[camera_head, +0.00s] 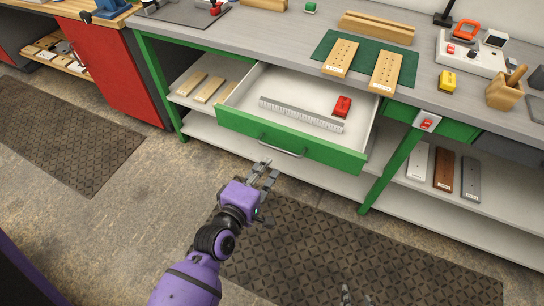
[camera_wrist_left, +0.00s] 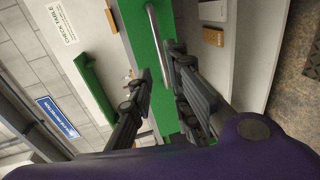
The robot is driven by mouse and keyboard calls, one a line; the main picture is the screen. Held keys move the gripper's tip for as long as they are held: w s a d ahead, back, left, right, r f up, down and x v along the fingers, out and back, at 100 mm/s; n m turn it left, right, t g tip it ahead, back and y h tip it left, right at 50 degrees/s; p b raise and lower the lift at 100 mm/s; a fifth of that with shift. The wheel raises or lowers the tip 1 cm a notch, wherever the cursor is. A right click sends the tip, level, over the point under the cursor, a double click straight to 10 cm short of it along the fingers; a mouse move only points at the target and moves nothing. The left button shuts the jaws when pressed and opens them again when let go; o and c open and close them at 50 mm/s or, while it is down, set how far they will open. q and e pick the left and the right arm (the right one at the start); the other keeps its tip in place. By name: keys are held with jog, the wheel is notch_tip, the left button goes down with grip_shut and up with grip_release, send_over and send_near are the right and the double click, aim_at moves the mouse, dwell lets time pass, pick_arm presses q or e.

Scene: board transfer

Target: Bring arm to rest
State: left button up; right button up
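My left gripper (camera_head: 265,172) is open and empty, in front of the pulled-out green drawer (camera_head: 330,150). In the left wrist view its two fingers (camera_wrist_left: 163,90) stand apart, with the drawer's metal handle (camera_wrist_left: 158,40) beyond them and nothing clasped. The handle (camera_head: 281,148) also shows in the head view, just ahead of the fingertips. Inside the drawer lie a grey ruler-like strip (camera_head: 300,114) and a red block (camera_head: 342,106). At the bottom edge of the head view a small grey tip (camera_head: 346,294), probably of my right gripper, shows; its state cannot be told.
The workbench (camera_head: 270,32) holds a green mat (camera_head: 362,68) with two drilled wooden boards, a yellow block (camera_head: 447,81) and a wooden holder (camera_head: 507,90). Shelves below hold several boards.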

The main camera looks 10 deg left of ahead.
pick_arm(q)
jog(key=shift+v, duration=1.2)
jog(key=s+a+f+m+g+y+p, duration=0.1)
jog(key=s+a+f+m+g, duration=0.1)
jog(key=s, duration=0.6)
jog(key=s+a+f+m+g+y+p, duration=0.1)
jog(key=s+a+f+m+g+y, duration=0.1)
jog(key=s+a+f+m, duration=0.3)
jog(key=s+a+f+m+g+y+p, duration=0.1)
jog(key=s+a+f+m, duration=0.3)
jog(key=s, duration=0.8)
notch_tip(320, 180, down, 3)
jog(key=m+g, duration=0.1)
jog(key=m, duration=0.2)
jog(key=shift+r+m, duration=0.25)
jog(key=shift+m, duration=0.15)
pick_arm(e)
jog(key=shift+w+a+r, duration=0.15)
jog(key=shift+r, duration=0.5)
jog(key=shift+w+a+r, duration=0.1)
jog(key=shift+a+r, duration=0.05)
jog(key=shift+r, duration=0.45)
pick_arm(q)
jog(key=shift+a, duration=0.15)
pick_arm(e)
jog(key=shift+w+r, duration=0.1)
jog(key=shift+w, duration=0.05)
